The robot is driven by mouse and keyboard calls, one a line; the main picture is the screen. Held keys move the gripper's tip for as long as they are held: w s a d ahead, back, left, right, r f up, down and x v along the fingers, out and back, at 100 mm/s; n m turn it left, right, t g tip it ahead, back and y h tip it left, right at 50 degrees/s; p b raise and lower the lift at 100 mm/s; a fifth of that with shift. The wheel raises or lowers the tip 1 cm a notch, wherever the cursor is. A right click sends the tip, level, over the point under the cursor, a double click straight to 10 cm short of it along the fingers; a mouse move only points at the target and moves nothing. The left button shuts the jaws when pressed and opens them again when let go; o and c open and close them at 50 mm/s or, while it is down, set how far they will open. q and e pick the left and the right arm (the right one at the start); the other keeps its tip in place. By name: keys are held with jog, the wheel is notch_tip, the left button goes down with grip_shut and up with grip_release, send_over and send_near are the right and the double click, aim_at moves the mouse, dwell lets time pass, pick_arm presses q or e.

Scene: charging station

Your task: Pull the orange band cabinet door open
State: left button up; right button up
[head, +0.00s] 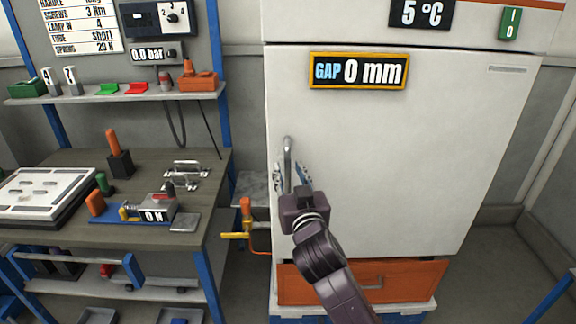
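The white cabinet door (400,165) stands closed, and a sign (358,71) on it reads GAP 0 mm. A vertical metal handle (288,152) is at the door's left side. My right gripper (291,178) is at the handle's lower part, with one finger on each side of the bar. The fingers look spread, with a gap to the bar; contact is not clear. An orange drawer front (412,280) forms a band below the door. My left gripper is not in view.
A workbench (205,160) with a clamp, an ON block and tools stands to the left. A pipe with a yellow lever (234,236) is between bench and cabinet. Floor at right is clear.

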jog(key=shift+w+a, duration=0.2)
jog(key=shift+w, duration=0.65)
grip_shut()
